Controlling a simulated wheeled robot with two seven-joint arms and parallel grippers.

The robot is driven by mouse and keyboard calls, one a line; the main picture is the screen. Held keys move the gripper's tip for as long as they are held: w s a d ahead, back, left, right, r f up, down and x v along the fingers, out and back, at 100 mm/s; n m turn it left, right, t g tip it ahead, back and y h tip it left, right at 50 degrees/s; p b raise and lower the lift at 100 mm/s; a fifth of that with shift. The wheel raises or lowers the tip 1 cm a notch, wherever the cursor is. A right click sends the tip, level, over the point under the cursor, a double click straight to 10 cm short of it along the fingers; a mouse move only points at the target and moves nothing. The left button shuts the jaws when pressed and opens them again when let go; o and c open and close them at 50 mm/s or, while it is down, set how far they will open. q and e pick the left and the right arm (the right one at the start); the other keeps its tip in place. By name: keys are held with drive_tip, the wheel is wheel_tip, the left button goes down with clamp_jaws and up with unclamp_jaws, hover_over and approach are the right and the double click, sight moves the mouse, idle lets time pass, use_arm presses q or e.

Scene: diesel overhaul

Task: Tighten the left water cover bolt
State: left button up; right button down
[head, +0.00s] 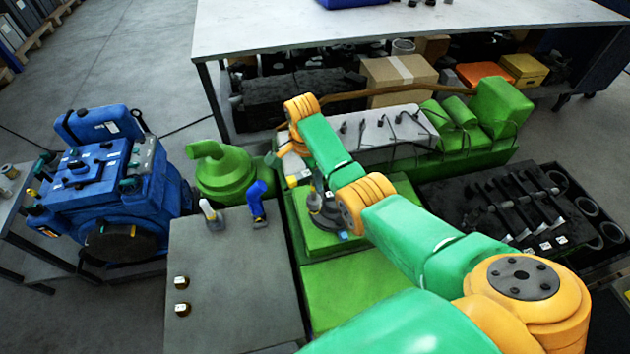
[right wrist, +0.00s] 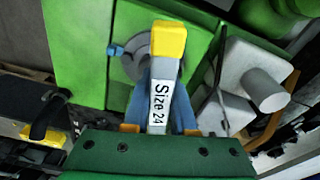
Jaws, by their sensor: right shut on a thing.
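My right gripper (right wrist: 160,112) is shut on a tool with a white "Size 24" label and a yellow end (right wrist: 168,40). The tool points away from the wrist, over a green surface (right wrist: 80,50). Beyond it in the right wrist view is a round grey fitting (right wrist: 128,66) with a small blue piece (right wrist: 115,50) beside it. In the head view my right arm reaches over the green engine block (head: 350,285), its gripper partly hidden near a dark grey fitting (head: 323,212). I cannot tell which part is the left water cover bolt, or whether the tool touches it. My left gripper is not in view.
A blue engine (head: 105,190) stands left. A dark tray (head: 500,205) of parts lies right. A large table (head: 400,28) is behind.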

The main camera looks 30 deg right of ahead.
drive_tip(key=n, duration=0.7)
drive_tip(key=shift+n+t, duration=0.3)
drive_tip(key=shift+t, duration=0.1)
drive_tip(key=n, duration=0.5)
drive_tip(key=shift+a+n+y, duration=0.1)
drive_tip(key=shift+n+y, duration=0.2)
drive_tip(key=shift+y, duration=0.1)
drive_tip(key=n, duration=0.3)
drive_tip(key=shift+n+t, duration=0.3)
drive_tip(key=shift+n, duration=0.1)
drive_tip(key=n, duration=0.3)
drive_tip(key=shift+n+y, duration=0.4)
drive_tip(key=n, duration=0.5)
drive_tip(key=shift+w+a+y, duration=0.1)
drive_tip(key=shift+a+y, duration=0.05)
drive_tip(key=shift+y, duration=0.15)
drive_tip(key=n, duration=0.3)
drive_tip(key=shift+n, duration=0.4)
drive_tip(key=n+g, duration=0.1)
drive_tip(key=n, duration=0.2)
drive_tip(key=shift+a+n+y, duration=0.1)
drive_tip(key=shift+n+y, duration=0.2)
drive_tip(key=shift+n, duration=0.1)
drive_tip(key=shift+b, duration=0.35)
